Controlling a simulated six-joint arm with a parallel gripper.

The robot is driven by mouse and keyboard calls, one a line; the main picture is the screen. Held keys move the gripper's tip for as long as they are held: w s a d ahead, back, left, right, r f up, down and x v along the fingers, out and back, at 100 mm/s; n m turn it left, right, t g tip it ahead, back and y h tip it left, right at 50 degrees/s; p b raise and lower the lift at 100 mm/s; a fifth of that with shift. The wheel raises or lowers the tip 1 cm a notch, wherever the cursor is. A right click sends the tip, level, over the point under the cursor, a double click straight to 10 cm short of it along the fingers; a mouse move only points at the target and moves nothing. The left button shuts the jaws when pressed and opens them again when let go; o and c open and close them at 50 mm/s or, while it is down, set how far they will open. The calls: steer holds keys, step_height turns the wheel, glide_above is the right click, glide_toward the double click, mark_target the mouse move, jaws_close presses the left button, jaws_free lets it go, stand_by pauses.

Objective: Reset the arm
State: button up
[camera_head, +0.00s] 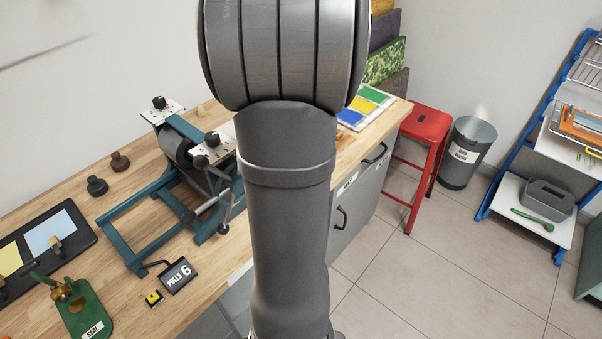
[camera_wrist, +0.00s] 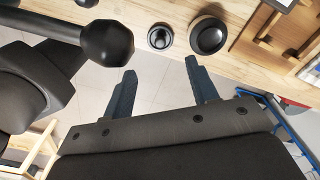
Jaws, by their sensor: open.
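My gripper (camera_wrist: 160,84) shows in the wrist view with its two dark blue fingers spread apart. Nothing is between the fingers; tiled floor and the edge of the wooden bench (camera_wrist: 225,15) show past them. In the head view my arm rises through the middle of the picture and hides part of the bench (camera_head: 130,195). The gripper itself is out of the head view.
A teal roller press (camera_head: 150,208), a counter marked PULLS 6 (camera_head: 177,275) and a green SEAL tool (camera_head: 85,305) stand on the bench. A red stool (camera_head: 428,122), a grey bin (camera_head: 468,150) and a blue rack (camera_head: 520,145) stand right. A dark round knob (camera_wrist: 107,43) is near the gripper.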

steer(key=shift+r, duration=0.85)
steer(key=shift+f, duration=0.1)
step_height(320, 180, down, 12)
steer(key=shift+f, duration=0.25)
steer(key=shift+r, duration=1.65)
